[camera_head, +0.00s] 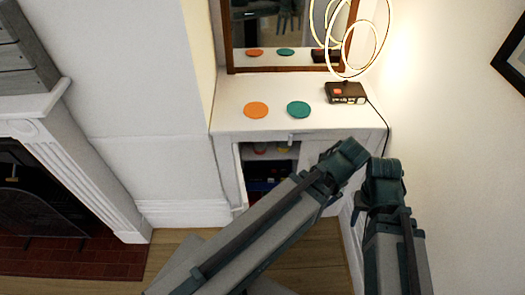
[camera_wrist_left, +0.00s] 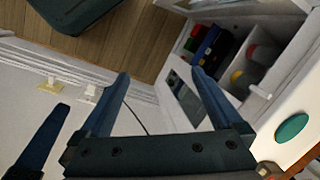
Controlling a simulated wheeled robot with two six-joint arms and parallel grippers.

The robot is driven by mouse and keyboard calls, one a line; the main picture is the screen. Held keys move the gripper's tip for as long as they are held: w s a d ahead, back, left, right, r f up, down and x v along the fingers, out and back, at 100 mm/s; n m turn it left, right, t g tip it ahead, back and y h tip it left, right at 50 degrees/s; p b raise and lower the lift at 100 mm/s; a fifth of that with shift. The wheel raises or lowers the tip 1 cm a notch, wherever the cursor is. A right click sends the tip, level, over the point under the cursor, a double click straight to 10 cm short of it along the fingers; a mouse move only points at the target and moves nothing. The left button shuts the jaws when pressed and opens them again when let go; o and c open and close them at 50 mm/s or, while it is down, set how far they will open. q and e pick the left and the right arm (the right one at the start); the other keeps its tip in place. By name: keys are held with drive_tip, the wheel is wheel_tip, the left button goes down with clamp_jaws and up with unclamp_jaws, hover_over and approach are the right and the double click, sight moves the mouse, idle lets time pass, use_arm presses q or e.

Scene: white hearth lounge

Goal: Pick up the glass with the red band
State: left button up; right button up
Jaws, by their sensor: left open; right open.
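Either may be the glass with the red band; I cannot tell. A small reddish item (camera_head: 258,148) also shows inside the cabinet in the head view. My left gripper (camera_wrist_left: 160,82) is open and empty, its fingers pointing toward the cabinet's edge. One blue finger of what seems my right gripper (camera_wrist_left: 52,118) shows at left, apart from everything. In the head view my arm links largely hide both grippers.
The white cabinet (camera_head: 226,120) has its door open and blue and dark things low inside. An orange disc (camera_head: 256,110), a teal disc (camera_head: 298,109) and a ring lamp (camera_head: 346,92) stand on top. A fireplace (camera_head: 55,170) is left; a wall stands close at right.

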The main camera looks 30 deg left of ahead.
use_arm(q)
drive_tip(key=w+a+f+m+t+y+b, duration=0.1)
drive_tip(key=w+a+f+m+b, duration=0.15)
drive_tip(key=f+b, duration=0.25)
drive_tip(key=w+a+f+m+t+y+b, duration=0.1)
drive_tip(key=w+a+f+y+b, duration=0.15)
drive_tip(key=a+f+b, duration=0.2)
drive_tip(key=m+t+y+b, duration=0.5)
drive_tip(key=m+y+b, duration=0.7)
drive_tip(key=b, duration=2.1)
approach(264, 150)
drive_tip(key=w+a, duration=0.1)
drive_tip(key=a, duration=0.1)
drive_tip(key=w+a+r+m+h, duration=0.1)
drive_tip(key=a, duration=0.1)
drive_tip(key=a+m, duration=0.1)
drive_tip(key=a, duration=0.1)
drive_tip(key=shift+w+a+r+h, duration=0.2)
drive_tip(key=shift+w+a+h, duration=0.1)
drive_tip(key=shift+w+h, duration=0.1)
drive_tip(key=shift+w+a, duration=0.1)
drive_tip(key=shift+a, duration=0.2)
use_arm(e)
wheel_tip(264, 150, down, 46)
drive_tip(key=shift+r, duration=0.15)
use_arm(q)
drive_tip(key=shift+a, duration=0.1)
drive_tip(key=x, duration=0.5)
drive_tip(key=shift+c, duration=0.3)
